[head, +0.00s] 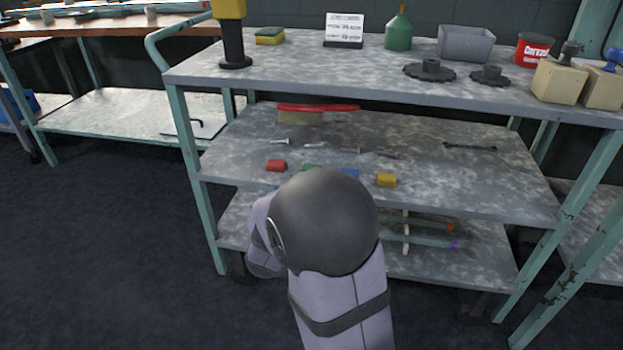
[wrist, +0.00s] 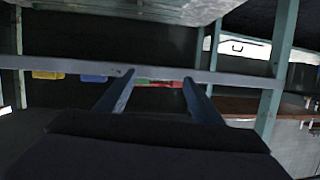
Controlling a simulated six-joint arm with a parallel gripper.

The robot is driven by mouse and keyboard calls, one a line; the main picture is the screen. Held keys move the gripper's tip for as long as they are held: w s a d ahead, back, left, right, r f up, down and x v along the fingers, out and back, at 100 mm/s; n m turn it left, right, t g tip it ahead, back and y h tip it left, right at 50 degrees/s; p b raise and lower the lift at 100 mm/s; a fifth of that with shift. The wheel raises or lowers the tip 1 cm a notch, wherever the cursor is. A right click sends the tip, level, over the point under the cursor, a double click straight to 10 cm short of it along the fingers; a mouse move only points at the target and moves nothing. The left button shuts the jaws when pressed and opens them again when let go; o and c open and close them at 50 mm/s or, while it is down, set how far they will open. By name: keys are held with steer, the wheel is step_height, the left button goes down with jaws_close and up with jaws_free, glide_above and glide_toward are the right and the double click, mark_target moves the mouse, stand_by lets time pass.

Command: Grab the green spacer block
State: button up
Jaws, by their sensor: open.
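The green spacer block (head: 309,167) lies on the middle shelf (head: 470,185) of the cart, in a row near the front edge. My arm hides most of it in the head view. My gripper is hidden behind my own arm in that view. In the wrist view, which looks upside down, my gripper (wrist: 159,78) is open with its two fingers apart and nothing held. A sliver of the green spacer block (wrist: 142,82) shows beyond the fingertips, nearer the left finger, partly covered by the shelf edge.
A red block (head: 276,165) lies left of the green one; a blue block (head: 349,173) and a yellow block (head: 386,180) lie to its right. Bolts and a red-handled brush (head: 318,108) lie behind them. The shelf's front edge (wrist: 225,78) crosses the wrist view.

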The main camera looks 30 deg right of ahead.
steer(key=shift+w+d+r+m+h+b, duration=0.15)
steer(key=shift+w+d+r+h+b, duration=0.35)
steer(key=shift+d, duration=1)
steer(key=shift+w+d+f+m+h+b, duration=0.1)
steer(key=shift+w+d+h+b, duration=0.35)
steer(key=shift+w+d, duration=0.8)
steer(key=shift+w+d+r+m+h+b, duration=0.25)
steer(key=shift+w+d+b, duration=0.4)
steer(key=shift+d, duration=1.05)
steer(key=shift+s, duration=0.1)
steer(key=c, duration=1.2)
